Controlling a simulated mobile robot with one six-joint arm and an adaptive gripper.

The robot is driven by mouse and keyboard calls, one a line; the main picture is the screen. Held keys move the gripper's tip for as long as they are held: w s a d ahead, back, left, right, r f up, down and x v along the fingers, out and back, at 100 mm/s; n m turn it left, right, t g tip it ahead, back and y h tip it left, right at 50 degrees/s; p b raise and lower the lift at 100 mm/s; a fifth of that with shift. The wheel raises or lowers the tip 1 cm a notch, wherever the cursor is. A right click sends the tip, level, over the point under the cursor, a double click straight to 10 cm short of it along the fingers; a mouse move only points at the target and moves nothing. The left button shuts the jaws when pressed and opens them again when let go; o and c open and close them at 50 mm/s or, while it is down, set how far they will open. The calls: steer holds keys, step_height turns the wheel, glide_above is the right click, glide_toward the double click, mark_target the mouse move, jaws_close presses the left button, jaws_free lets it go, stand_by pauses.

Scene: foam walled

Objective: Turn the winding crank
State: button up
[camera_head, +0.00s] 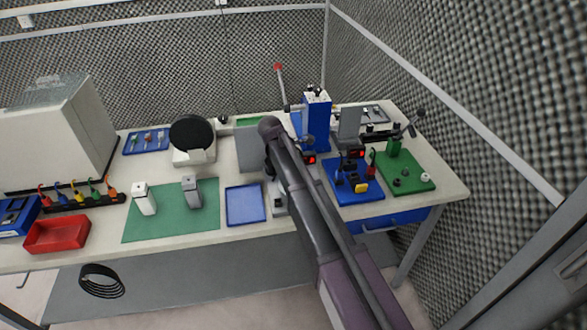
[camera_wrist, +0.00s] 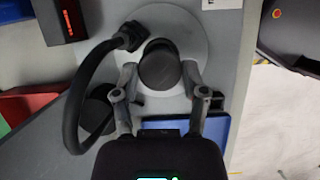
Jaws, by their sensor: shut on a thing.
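In the wrist view, a dark round knob (camera_wrist: 160,64), likely the handle of the winding crank, stands over a pale grey disc (camera_wrist: 195,30). My gripper (camera_wrist: 160,76) has one fingertip on each side of the knob and is shut on it. A black arm-like piece (camera_wrist: 128,36) lies on the disc beside the knob, with a thick black cable curving away to the left. In the head view my arm hides most of the gripper and the crank; only a small grey-white base (camera_head: 279,200) shows beside the arm.
In the head view, a blue tray (camera_head: 245,205) and a green mat (camera_head: 168,222) lie left of my arm. A blue block (camera_head: 317,122), a blue fixture (camera_head: 352,192) and a green board (camera_head: 405,176) stand to its right. Foam walls enclose the bench.

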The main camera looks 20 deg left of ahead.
steer(key=shift+s+n+t+y, duration=0.2)
steer(key=shift+n+t, duration=0.05)
steer(key=shift+n, duration=0.75)
steer(key=shift+s+n+t+y, duration=0.15)
steer(key=shift+n+t+y, duration=0.1)
steer(key=shift+n, duration=0.75)
steer(key=shift+d+n+t+y, duration=0.15)
steer(key=shift+n+t+y, duration=0.4)
steer(key=shift+n, duration=1.35)
steer(key=shift+d+n+y, duration=0.1)
steer(key=shift+n+y, duration=0.8)
steer(key=shift+n, duration=1.2)
steer(key=shift+n+y, duration=0.5)
steer(key=shift+n, duration=1)
steer(key=shift+n, duration=0.3)
steer(key=o, duration=1.1)
steer(key=shift+w, duration=0.1)
